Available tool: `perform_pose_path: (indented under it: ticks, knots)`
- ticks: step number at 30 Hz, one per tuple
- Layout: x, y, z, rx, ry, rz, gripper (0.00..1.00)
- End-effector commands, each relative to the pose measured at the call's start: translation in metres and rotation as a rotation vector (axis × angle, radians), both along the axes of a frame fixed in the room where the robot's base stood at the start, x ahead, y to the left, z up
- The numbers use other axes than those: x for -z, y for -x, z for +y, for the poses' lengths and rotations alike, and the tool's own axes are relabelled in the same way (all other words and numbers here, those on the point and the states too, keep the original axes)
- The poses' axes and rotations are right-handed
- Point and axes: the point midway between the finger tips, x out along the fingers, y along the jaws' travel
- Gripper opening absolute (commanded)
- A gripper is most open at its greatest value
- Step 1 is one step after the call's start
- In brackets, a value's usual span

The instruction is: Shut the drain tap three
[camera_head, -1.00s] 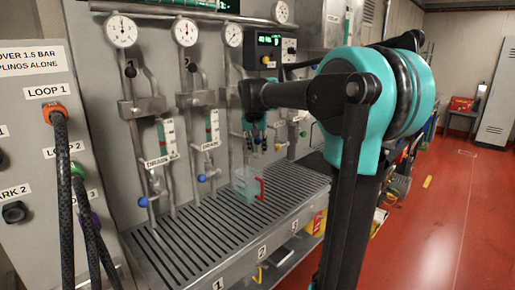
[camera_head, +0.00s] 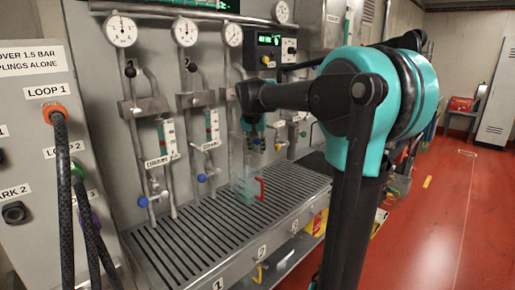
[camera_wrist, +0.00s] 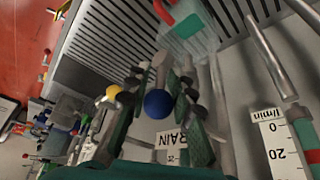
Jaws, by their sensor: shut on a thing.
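In the wrist view my gripper (camera_wrist: 160,82) has its two green-padded fingers on either side of the drain tap with a blue ball knob (camera_wrist: 158,103). It is shut on this tap's handle, and the knob shows between the fingers. A white label reading "DRAIN" (camera_wrist: 170,142) lies just behind, its number not clear. In the head view my gripper (camera_head: 254,138) is at the third column from the left, and its fingers largely hide the tap there. Two other blue-knobbed drain taps, at the first column (camera_head: 143,201) and the second column (camera_head: 202,178), stand clear of it.
A clear jug with a red handle (camera_head: 245,184) stands on the slotted drain tray (camera_head: 190,240), close below my gripper; it also shows in the wrist view (camera_wrist: 188,38). Pipes, gauges and flow tubes crowd the panel. Hoses (camera_head: 66,190) hang at left.

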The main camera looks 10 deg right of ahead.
Motion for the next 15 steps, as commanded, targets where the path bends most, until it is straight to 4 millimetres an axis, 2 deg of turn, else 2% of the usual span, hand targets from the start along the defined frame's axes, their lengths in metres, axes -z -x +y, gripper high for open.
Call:
perform_pose_path:
  ticks: [15]
  knots:
    - [0.004,0.009,0.015,-0.007,0.311,-0.228,0.00]
